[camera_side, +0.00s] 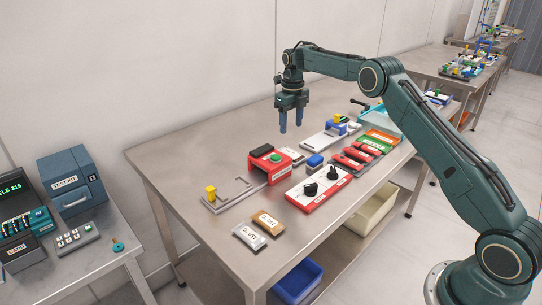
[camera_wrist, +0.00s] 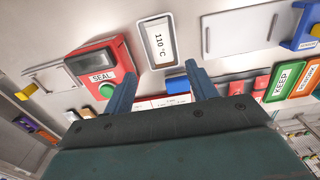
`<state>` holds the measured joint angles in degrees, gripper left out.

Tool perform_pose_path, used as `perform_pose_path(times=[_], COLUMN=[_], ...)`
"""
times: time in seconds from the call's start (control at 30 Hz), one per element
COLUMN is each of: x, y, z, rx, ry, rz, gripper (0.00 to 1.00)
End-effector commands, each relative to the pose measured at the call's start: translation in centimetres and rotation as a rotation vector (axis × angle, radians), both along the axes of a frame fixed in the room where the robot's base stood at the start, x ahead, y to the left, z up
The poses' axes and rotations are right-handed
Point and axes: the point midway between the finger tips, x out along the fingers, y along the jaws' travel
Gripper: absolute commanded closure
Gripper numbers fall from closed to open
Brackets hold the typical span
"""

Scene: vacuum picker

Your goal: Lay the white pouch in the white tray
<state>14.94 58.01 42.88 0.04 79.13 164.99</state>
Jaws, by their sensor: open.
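A small white pouch (camera_side: 249,236) with a dark-printed label lies flat at the table's front left edge, beside an orange-brown one (camera_side: 268,222). My gripper (camera_side: 291,128) hangs fingers down above the back of the table, well away from the pouch, with nothing between its fingers. I cannot tell for sure which thing is the white tray. A pale flat plate (camera_side: 318,141) lies right of my gripper and also shows in the wrist view (camera_wrist: 240,32).
A red SEAL box (camera_side: 270,166), a 110 °C display (camera_wrist: 157,42) and a red-edged panel with black knobs (camera_side: 318,187) fill mid-table. Green (camera_side: 380,142) and red pieces stand to the right. A cream bin (camera_side: 370,215) is below.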

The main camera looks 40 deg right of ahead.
Motion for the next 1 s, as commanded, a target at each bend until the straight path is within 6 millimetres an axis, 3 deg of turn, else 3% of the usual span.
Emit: perform_pose_path(times=[0.3,1.0], x=[0.0,0.0], y=[0.0,0.0], z=[3.1,3.5], rx=[0.000,-0.001], ry=[-0.001,-0.002], rz=[-0.001,0.004], gripper=[0.43,0.43])
